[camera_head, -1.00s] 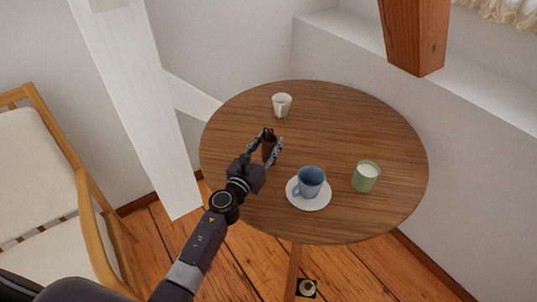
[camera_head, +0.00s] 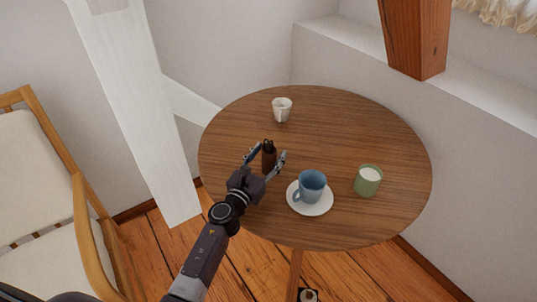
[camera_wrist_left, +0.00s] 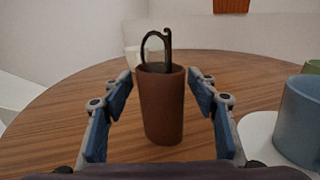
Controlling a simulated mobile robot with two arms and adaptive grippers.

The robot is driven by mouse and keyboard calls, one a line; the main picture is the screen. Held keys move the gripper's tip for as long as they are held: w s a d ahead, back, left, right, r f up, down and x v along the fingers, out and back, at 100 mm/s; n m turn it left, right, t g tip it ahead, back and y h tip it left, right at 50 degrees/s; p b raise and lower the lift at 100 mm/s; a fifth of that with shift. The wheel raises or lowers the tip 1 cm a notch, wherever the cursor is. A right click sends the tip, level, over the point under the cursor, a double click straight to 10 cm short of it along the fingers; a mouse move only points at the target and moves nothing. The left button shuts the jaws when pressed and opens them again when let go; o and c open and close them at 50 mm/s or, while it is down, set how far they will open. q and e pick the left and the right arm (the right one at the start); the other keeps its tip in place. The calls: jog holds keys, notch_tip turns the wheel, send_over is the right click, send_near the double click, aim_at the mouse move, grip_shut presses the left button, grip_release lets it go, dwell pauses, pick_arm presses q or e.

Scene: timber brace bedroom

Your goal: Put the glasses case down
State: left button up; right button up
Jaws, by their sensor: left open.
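The glasses case (camera_head: 268,158) is a brown upright holder with dark glasses poking out of its top. It stands on the round wooden table (camera_head: 350,125), left of the middle. In the left wrist view the case (camera_wrist_left: 163,108) stands upright between the fingers, with a gap on each side. My left gripper (camera_head: 267,160) is open around the case and does not touch it. It also shows in the left wrist view (camera_wrist_left: 163,95). My right gripper is not in view.
A blue cup (camera_head: 312,184) on a white saucer (camera_head: 317,207) stands just right of the gripper. A wooden post (camera_head: 414,40) rises at the back. The table's back right is clear.

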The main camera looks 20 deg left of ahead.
pick_arm(q)
jog(key=shift+r, duration=0.1)
jog(key=shift+s+r, duration=0.1)
jog(key=s, duration=0.3)
jog(key=s+a, duration=0.1)
jog(key=s, duration=0.6)
jog(key=shift+s+a, duration=0.1)
jog(key=shift+a, duration=0.1)
jog(key=shift+s+a, duration=0.1)
jog(key=shift+s, duration=0.7)
